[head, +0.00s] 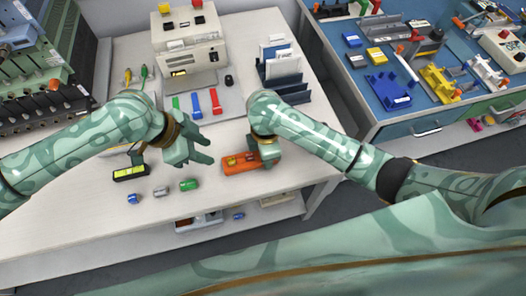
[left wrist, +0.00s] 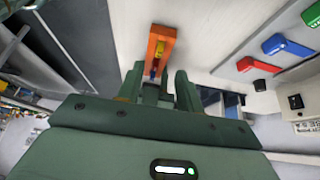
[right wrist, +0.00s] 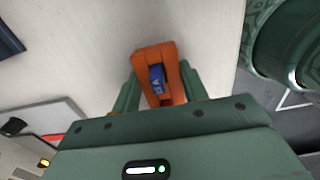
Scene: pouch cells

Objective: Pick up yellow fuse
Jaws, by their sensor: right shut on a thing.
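An orange fuse holder (head: 238,164) lies near the front edge of the white table. My right gripper (head: 268,160) is shut on its right end. In the right wrist view the holder (right wrist: 175,92) sits between my right fingers, with a blue fuse showing in it. In the left wrist view the holder (left wrist: 160,36) extends ahead of my left fingers, and the yellow fuse (left wrist: 186,48) shows in it. My left gripper (head: 207,147) is open and empty, left of and apart from the holder. Its fingers (left wrist: 158,85) stand apart on either side of the view toward the holder.
A green cylinder (head: 189,184), a grey one (head: 160,191) and a blue one (head: 133,198) lie to the left, near a black meter (head: 130,172). Green, blue and red levers (head: 196,106) stand behind my left gripper. A blue rack (head: 282,75) is further back.

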